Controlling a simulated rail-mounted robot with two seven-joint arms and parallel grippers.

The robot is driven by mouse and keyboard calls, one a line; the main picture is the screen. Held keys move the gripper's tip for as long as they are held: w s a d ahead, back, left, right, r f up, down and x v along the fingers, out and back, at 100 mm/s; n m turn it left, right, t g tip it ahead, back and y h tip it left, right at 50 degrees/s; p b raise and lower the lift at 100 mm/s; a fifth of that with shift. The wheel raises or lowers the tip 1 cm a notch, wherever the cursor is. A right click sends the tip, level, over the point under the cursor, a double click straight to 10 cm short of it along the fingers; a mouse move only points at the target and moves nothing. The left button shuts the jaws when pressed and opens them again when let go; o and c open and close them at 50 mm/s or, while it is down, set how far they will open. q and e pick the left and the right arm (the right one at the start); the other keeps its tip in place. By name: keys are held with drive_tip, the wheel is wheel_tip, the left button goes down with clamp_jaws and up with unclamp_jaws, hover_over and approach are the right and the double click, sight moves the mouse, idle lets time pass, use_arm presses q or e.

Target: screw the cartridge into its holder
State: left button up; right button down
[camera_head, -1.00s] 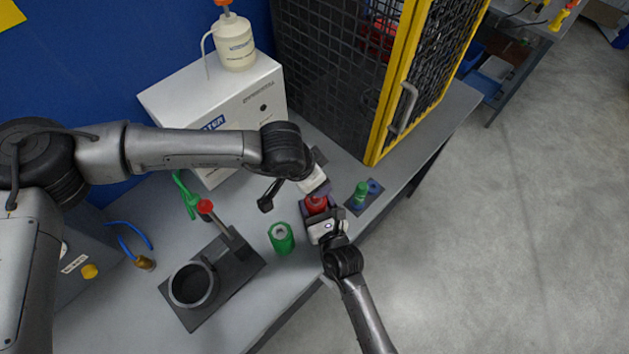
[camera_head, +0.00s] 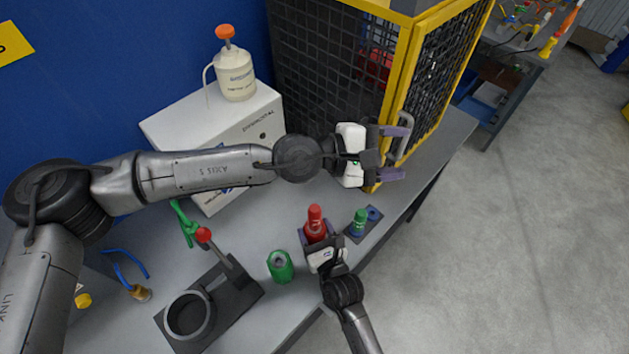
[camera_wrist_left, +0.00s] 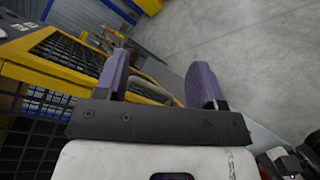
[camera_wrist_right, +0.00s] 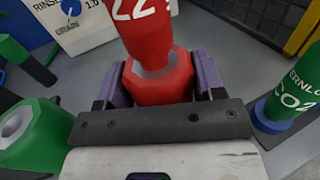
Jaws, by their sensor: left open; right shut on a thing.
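The red cartridge (camera_head: 314,214) stands on top of the red holder (camera_head: 318,235), in line with its mouth. The right wrist view shows the cartridge (camera_wrist_right: 146,30), marked "22", and the hex-sided holder (camera_wrist_right: 163,82), with a little grey at the join. How deep the thread sits I cannot tell. My right gripper (camera_head: 320,241) is shut on the holder, its purple fingers on both sides. My left gripper (camera_head: 400,153) is open and empty, up and to the right of the cartridge, before the cage. The left wrist view shows nothing between its fingers (camera_wrist_left: 160,78).
A green holder (camera_head: 280,266) stands left of my right gripper. A green CO2 cartridge (camera_head: 359,221) stands on a dark pad beside an empty blue ring (camera_head: 374,213). A black fixture (camera_head: 233,298) is at front left. The yellow-framed cage (camera_head: 400,90) rises behind my left gripper.

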use_arm(q)
drive_tip(key=w+a+r+n+t, duration=0.1)
drive_tip(key=w+r+n+t, duration=0.25)
drive_tip(key=n, duration=0.55)
drive_tip(key=w+r+n+t, duration=0.2)
drive_tip(key=w+n+t, duration=0.15)
drive_tip(key=n, duration=0.45)
drive_tip(key=w+a+f+n+t+y, duration=0.25)
drive_tip(key=n+y, duration=0.25)
drive_tip(key=n, duration=0.6)
drive_tip(key=w+a+f+n+t+y, duration=0.1)
drive_tip(key=w+a+n+t+y, duration=0.2)
drive_tip(key=n, duration=0.7)
drive_tip(key=s+a+f+n+g+y, duration=0.2)
drive_tip(key=s+f+n+g, duration=0.1)
drive_tip(key=n, duration=0.3)
drive_tip(key=s+a+f+n+g+y, duration=0.2)
drive_tip(key=s+f+n+g+y, duration=0.1)
drive_tip(key=n+g, duration=0.3)
drive_tip(key=s+a+f+n+g+y, duration=0.2)
drive_tip(key=s+f+n+g+y, duration=0.1)
drive_tip(key=s+f+n+g, duration=0.2)
drive_tip(key=shift+s+n+g, duration=0.25)
drive_tip(key=shift+s+n, duration=0.1)
drive_tip(key=shift+n, duration=0.55)
drive_tip(key=shift+s+a+n+g, duration=0.3)
drive_tip(key=shift+s+g, duration=0.1)
drive_tip(key=shift+s, duration=0.15)
